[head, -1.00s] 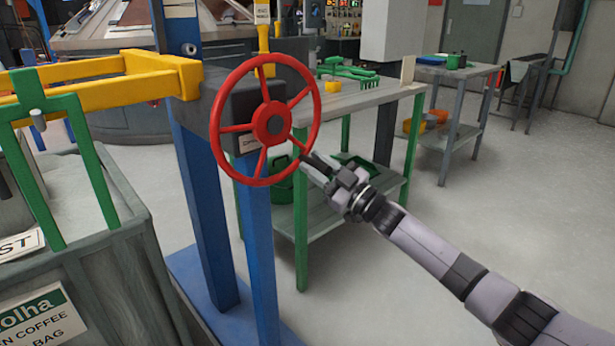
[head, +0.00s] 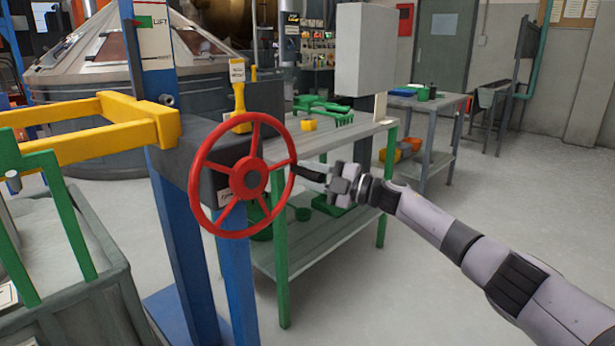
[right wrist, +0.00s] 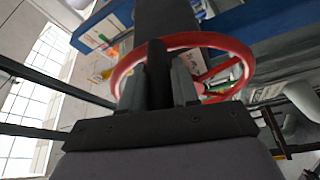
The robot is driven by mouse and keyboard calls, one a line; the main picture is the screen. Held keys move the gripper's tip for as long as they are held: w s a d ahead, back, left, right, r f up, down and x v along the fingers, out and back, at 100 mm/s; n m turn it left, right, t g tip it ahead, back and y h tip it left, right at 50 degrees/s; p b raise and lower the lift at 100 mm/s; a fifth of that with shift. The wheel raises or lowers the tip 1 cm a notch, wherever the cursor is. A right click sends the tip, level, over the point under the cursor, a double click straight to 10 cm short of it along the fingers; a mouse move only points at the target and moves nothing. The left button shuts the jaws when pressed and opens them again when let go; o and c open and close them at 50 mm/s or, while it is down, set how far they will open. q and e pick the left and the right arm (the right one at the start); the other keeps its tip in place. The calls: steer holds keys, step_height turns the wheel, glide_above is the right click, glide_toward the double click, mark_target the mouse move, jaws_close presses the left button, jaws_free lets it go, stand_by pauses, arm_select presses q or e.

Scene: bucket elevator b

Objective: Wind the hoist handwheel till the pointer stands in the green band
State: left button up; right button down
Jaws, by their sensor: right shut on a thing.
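The red handwheel (head: 205,213) stands on a dark box on the blue hoist post. A black handle (head: 306,173) sticks out from the right side of its rim. My right gripper (head: 327,179) is shut on this handle. In the right wrist view the handle (right wrist: 157,72) stands between my fingers, with the red rim (right wrist: 232,45) behind. A white scale plate marked LIFT (head: 155,42) is on the upper post, with a green band (head: 158,22) and small red marks. The pointer is too small to tell surely. My left gripper is out of view.
A yellow frame (head: 75,133) joins the post at left, above a grey bin (head: 75,312) with a green frame. A green-legged bench (head: 335,135) with tools stands behind the wheel. Floor at right is clear.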

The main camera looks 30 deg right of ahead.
steer(key=shift+w+d+r+p, duration=0.1)
steer(key=shift+d+r+p, duration=0.1)
steer(key=shift+r, duration=0.35)
steer(key=shift+w+d+r+p, duration=0.1)
steer(key=shift+d+r, duration=0.05)
steer(key=shift+r, duration=0.35)
steer(key=shift+s+a, duration=0.1)
steer(key=c, duration=0.9)
jaws_free()
steer(key=shift+a+f, duration=0.1)
steer(key=shift+f, duration=0.1)
steer(key=shift+s+d+f, duration=0.1)
steer(key=shift+s+d, duration=0.15)
steer(key=shift+s, duration=0.15)
steer(key=shift+v, duration=3.15)
